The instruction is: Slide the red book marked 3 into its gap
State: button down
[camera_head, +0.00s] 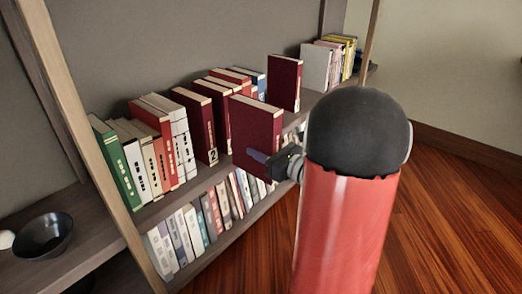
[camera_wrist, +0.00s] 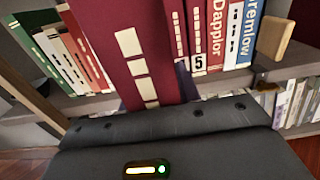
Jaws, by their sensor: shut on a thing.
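My gripper (camera_head: 272,160) is shut on a dark red book (camera_head: 256,132) and holds it upright, slightly tilted in the picture, in front of the shelf row. In the wrist view the held book's red spine (camera_wrist: 122,40) with pale label blocks faces me; I cannot read its number. Dark red books stand behind it on the shelf: one marked 2 (camera_head: 211,150) to its left in the head view, and one marked 5 (camera_wrist: 197,62) to its right in the wrist view. The held book hides part of the row, so the gap is not clearly visible.
A green book (camera_head: 116,165) and white and red books fill the shelf's left end. Another dark red book (camera_head: 285,82) stands apart to the right. A lower shelf holds several books (camera_head: 190,230). A black bowl (camera_head: 44,234) sits at left, beyond a wooden upright (camera_head: 88,130).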

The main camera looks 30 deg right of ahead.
jog(key=shift+w+a+f+b, duration=0.2)
jog(key=shift+w+b, duration=0.05)
jog(key=shift+w, duration=0.3)
jog(key=shift+w+a+f+b, duration=0.2)
jog(key=shift+w+b, duration=0.05)
jog(key=shift+w, duration=0.25)
jog(key=shift+w+a+f+b, duration=0.2)
jog(key=shift+w+b, duration=0.05)
jog(key=shift+w, duration=0.3)
jog(key=shift+w+a+f, duration=0.15)
jog(key=shift+w+a, duration=0.1)
jog(key=shift+w, duration=0.4)
